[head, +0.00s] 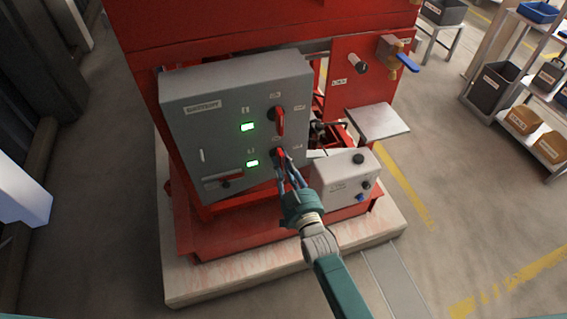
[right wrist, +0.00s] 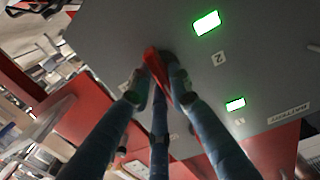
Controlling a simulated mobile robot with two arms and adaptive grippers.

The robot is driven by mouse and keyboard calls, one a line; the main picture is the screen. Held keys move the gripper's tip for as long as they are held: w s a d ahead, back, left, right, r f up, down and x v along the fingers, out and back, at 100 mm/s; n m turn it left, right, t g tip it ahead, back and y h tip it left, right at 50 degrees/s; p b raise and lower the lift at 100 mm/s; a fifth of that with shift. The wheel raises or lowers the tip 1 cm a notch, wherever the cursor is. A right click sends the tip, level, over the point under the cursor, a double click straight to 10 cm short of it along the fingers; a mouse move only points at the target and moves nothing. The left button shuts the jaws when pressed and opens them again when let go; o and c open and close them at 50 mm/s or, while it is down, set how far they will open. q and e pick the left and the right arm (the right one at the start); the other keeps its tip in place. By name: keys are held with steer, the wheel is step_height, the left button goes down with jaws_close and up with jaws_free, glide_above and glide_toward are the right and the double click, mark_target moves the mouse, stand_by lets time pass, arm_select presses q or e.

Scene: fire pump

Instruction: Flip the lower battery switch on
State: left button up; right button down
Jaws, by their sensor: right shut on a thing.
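The grey battery panel (head: 215,105) stands on the front of the red pump frame. The lower battery switch has a red handle (head: 281,156), beside the lower green display (head: 252,163). My right gripper (head: 282,168) is at this lower switch, its fingers closed around the handle. In the right wrist view the red handle (right wrist: 152,62) sits between the fingers, near the display labelled 2 (right wrist: 206,22); the fingers partly hide it. The upper switch (head: 278,121) has a red handle standing roughly upright, apart from my gripper. My left gripper is not in view.
A light grey box (head: 340,175) with knobs sits just right of my right gripper. A small metal shelf (head: 378,121) and a blue-handled valve (head: 400,55) lie further right. Shelves with bins (head: 525,120) stand at the far right. The floor in front is clear.

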steer(key=shift+n, duration=0.3)
steer(key=c, duration=1.6)
jaws_free()
steer(key=shift+s, duration=0.15)
steer(key=v, duration=1.1)
steer(key=shift+s+d, duration=0.15)
steer(key=shift+s, duration=0.2)
